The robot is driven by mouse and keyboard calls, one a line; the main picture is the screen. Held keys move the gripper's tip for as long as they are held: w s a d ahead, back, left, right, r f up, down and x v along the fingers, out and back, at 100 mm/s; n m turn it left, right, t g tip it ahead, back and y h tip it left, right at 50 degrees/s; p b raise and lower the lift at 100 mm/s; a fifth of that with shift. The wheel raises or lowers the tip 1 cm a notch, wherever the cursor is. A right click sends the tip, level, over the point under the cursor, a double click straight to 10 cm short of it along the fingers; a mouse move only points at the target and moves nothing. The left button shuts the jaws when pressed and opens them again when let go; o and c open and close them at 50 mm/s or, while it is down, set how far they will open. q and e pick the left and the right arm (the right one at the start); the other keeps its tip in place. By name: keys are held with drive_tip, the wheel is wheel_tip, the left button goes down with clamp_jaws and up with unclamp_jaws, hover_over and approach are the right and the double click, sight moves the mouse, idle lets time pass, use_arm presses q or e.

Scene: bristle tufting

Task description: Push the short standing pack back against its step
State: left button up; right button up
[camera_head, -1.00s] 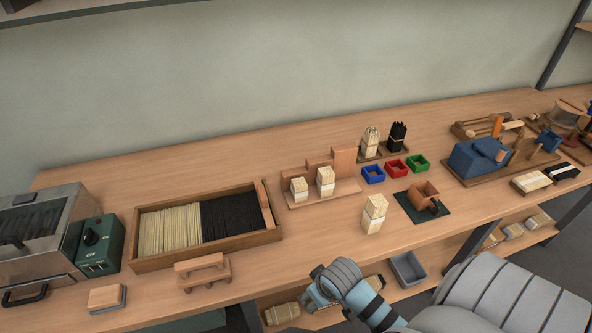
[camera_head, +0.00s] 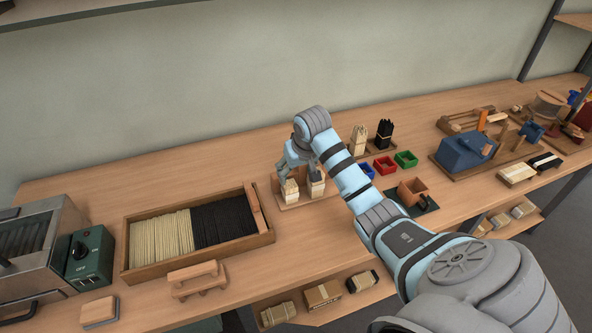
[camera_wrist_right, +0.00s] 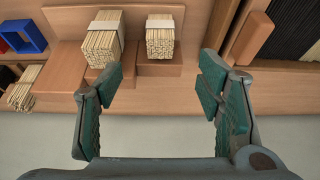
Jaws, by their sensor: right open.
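The short standing pack (camera_head: 289,192), pale bristles with a white band, stands upright on the stepped wooden board (camera_head: 291,206). In the right wrist view the pack (camera_wrist_right: 160,36) is by a low wooden step (camera_wrist_right: 145,80); I cannot tell whether they touch. A taller pack (camera_head: 316,188) stands beside it, also seen in the right wrist view (camera_wrist_right: 103,40). My right gripper (camera_head: 298,170) is open and empty above the board, its fingers spread over the steps; the wrist view shows the gap between them (camera_wrist_right: 160,90). It partly hides the steps in the head view. My left gripper is out of view.
The bristle tray (camera_head: 265,238) lies to the left. Blue, red (camera_head: 385,165) and green (camera_head: 405,159) boxes lie to the right. Pale (camera_head: 358,141) and black (camera_head: 384,134) bundles stand behind them. My arm crosses the bench front.

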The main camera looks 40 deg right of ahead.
sight(290, 190)
drive_tip(key=b+x, duration=0.5)
drive_tip(key=x, duration=0.9)
drive_tip(key=shift+w+f, duration=0.1)
drive_tip(key=shift+f, duration=0.15)
drive_tip(key=c, duration=1.2)
drive_tip(key=shift+w+d, duration=0.1)
drive_tip(key=shift+c, duration=0.2)
